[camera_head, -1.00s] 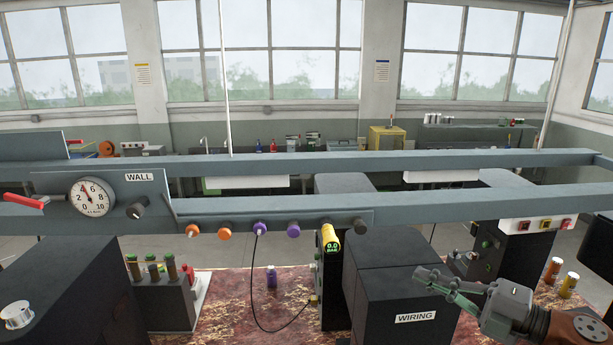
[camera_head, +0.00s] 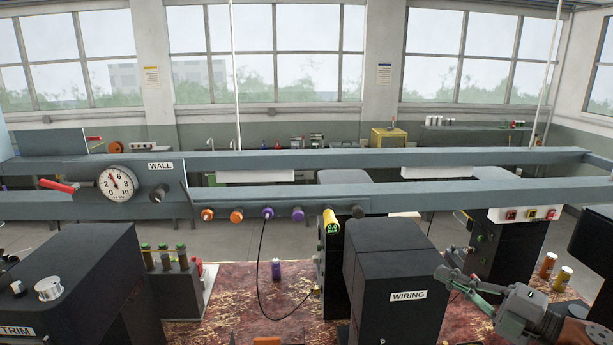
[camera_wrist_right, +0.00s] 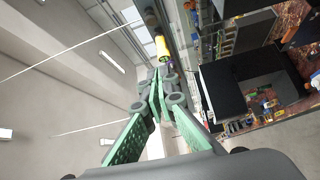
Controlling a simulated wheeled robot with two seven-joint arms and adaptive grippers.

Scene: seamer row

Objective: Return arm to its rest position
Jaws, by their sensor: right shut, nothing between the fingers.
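My right gripper (camera_head: 462,283) is at the lower right of the head view, beside the upper right of the black box labelled WIRING (camera_head: 398,275). Its green-padded fingers are shut with nothing between them. The fingers also show in the right wrist view (camera_wrist_right: 158,85), closed together at their tips. The gripper appears apart from the box, though the exact gap is hard to tell. My left gripper is not in view.
A grey rail (camera_head: 420,201) with a gauge (camera_head: 117,184) and several coloured knobs crosses ahead. A dark TRIM box (camera_head: 70,275) stands left. Small cylinders (camera_head: 562,278) stand at right.

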